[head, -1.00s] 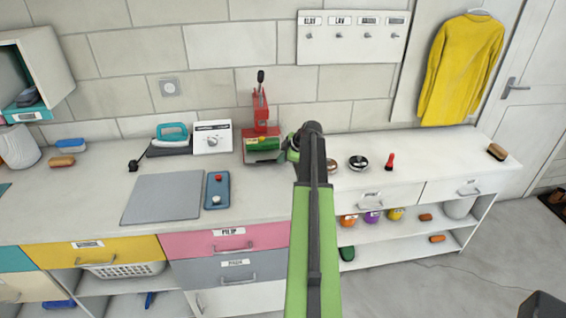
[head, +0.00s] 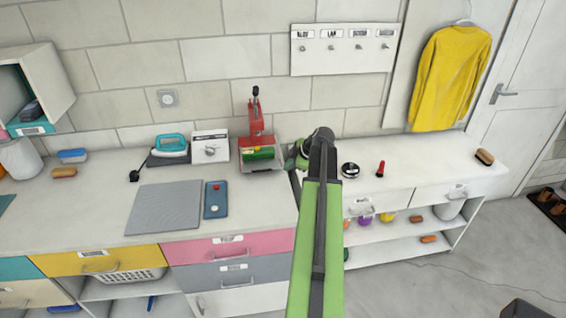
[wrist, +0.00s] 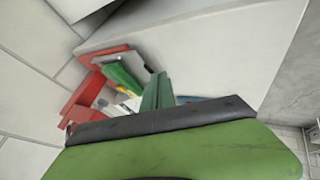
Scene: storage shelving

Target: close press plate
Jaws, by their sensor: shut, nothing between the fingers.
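The red press (head: 256,125) stands on the counter against the wall, its lever with a dark knob upright. Its lower part holds a green piece (head: 258,154) over a pale base; I cannot clearly tell how far the plate is open. The press also shows in the wrist view (wrist: 90,92), tilted, with a bright green piece (wrist: 122,78). My gripper (head: 298,158) is just right of the press base, partly hidden behind my arm. In the wrist view its dark green fingers (wrist: 158,90) are together and empty, in front of the press; contact is not clear.
A white box with a dial (head: 210,146) and a teal iron (head: 171,145) stand left of the press. A grey mat (head: 176,207) and blue tray (head: 216,200) lie in front. A round dark-and-silver item (head: 350,170) and red-handled stamp (head: 380,169) lie right.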

